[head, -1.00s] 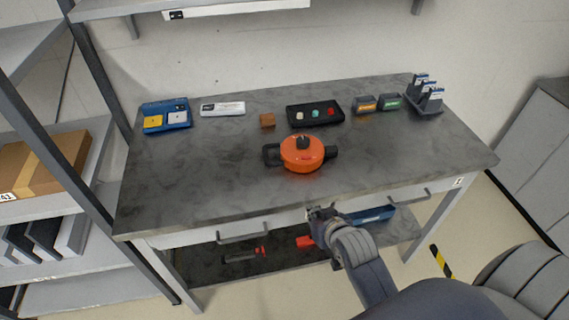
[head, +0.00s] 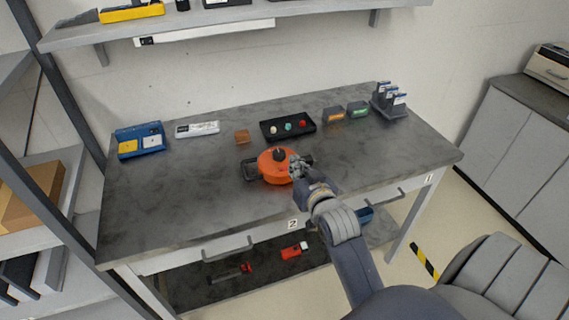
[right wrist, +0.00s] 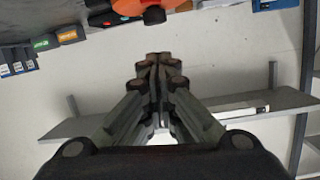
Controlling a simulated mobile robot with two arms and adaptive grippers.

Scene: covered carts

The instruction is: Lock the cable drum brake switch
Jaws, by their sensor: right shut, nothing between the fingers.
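An orange cable drum (head: 273,168) with a black knob on top and a black part on its left side sits on the grey workbench (head: 190,200). It also shows at the top of the right wrist view (right wrist: 135,6). My right gripper (head: 298,165) is at the right side of the drum in the head view and covers the part there. In the right wrist view its fingers (right wrist: 158,62) are shut together with nothing between them, apart from the drum in that picture. I cannot tell which part is the brake switch. My left gripper is not in view.
Behind the drum are a black tray (head: 288,127) with several coloured buttons, a brown block (head: 243,137), and small orange and green boxes (head: 346,111). A blue case (head: 141,140) is at left and a rack (head: 389,100) at right. The bench front is clear.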

